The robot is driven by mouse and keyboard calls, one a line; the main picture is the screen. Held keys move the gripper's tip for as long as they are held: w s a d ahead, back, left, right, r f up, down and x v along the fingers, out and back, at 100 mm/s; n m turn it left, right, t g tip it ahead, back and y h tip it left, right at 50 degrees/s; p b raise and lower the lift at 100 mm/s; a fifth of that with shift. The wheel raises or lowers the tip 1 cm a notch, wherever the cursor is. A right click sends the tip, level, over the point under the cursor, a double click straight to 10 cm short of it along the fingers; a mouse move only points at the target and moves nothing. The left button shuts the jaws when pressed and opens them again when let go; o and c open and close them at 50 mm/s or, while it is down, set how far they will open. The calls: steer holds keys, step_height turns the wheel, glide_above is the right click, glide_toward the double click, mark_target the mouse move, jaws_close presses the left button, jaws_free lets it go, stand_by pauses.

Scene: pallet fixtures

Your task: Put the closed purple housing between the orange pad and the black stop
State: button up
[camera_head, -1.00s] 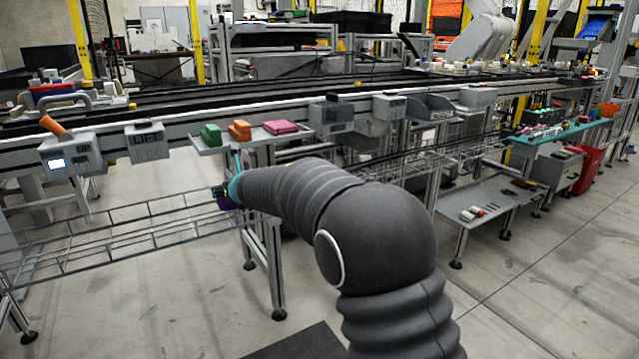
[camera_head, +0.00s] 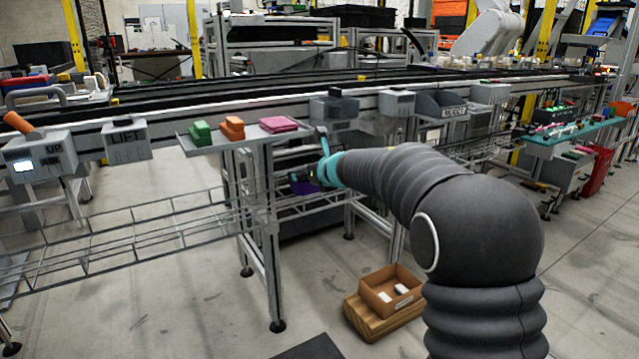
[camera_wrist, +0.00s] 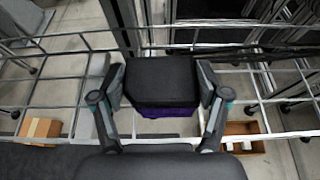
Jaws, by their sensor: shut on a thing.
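The purple housing (camera_wrist: 165,113) hangs between the fingers of my gripper (camera_wrist: 160,100) in the wrist view, under a flat black top that covers most of it. My gripper is shut on its two sides. In the head view the purple housing (camera_head: 304,187) shows as a small dark patch beside my teal gripper (camera_head: 316,176), held in the air near the wire rack, below the small shelf. I cannot make out an orange pad with a black stop; an orange block (camera_head: 232,128) sits on the small shelf.
The small shelf (camera_head: 205,148) also bears a green block (camera_head: 200,133) and a pink stack (camera_head: 279,124). The wire rack (camera_head: 120,240) runs below it, with metal legs close by.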

steer(key=shift+w+d, duration=0.45)
steer(key=shift+d, duration=0.15)
step_height(320, 180, down, 4)
steer(key=b, duration=0.3)
steer(key=shift+d+r+b, duration=0.1)
steer(key=shift+r+b, duration=0.05)
steer(key=shift+b, duration=0.2)
steer(key=shift+r, duration=0.1)
steer(key=o, duration=1.2)
